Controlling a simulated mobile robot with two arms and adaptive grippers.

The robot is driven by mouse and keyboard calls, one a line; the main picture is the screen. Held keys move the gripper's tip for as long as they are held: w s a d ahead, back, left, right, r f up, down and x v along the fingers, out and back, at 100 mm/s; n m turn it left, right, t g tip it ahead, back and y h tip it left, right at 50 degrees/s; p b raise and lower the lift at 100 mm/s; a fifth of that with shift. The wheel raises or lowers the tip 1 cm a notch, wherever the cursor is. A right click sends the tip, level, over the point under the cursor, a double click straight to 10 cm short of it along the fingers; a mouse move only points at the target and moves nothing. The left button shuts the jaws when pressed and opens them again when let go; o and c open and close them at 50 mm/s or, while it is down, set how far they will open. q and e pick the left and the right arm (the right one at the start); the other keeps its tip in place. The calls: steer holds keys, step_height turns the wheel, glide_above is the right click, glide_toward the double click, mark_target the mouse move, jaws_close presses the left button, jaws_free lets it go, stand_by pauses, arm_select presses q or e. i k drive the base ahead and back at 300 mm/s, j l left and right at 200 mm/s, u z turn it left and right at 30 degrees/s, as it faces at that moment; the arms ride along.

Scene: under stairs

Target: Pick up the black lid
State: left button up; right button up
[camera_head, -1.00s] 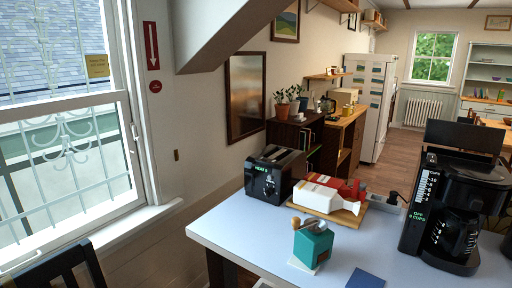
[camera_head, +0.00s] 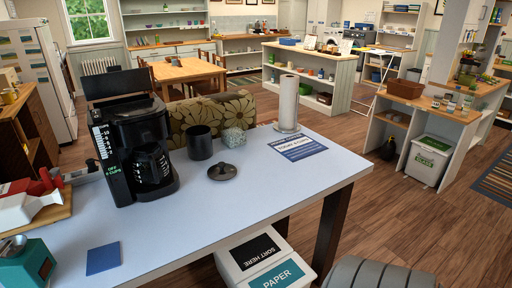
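The black lid (camera_head: 222,171) lies flat on the light blue-white table (camera_head: 263,205), a round disc with a small knob on top. It is right of the black coffee maker (camera_head: 137,140) and in front of a black cylindrical canister (camera_head: 199,143). Nothing covers it. Neither of my grippers shows in the head view.
A blue square (camera_head: 103,258) lies front left. A paper bin (camera_head: 265,262) stands below the table edge. The tabletop before the lid is clear.

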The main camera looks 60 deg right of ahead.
mark_target(222, 171)
steer(key=z, duration=1.5)
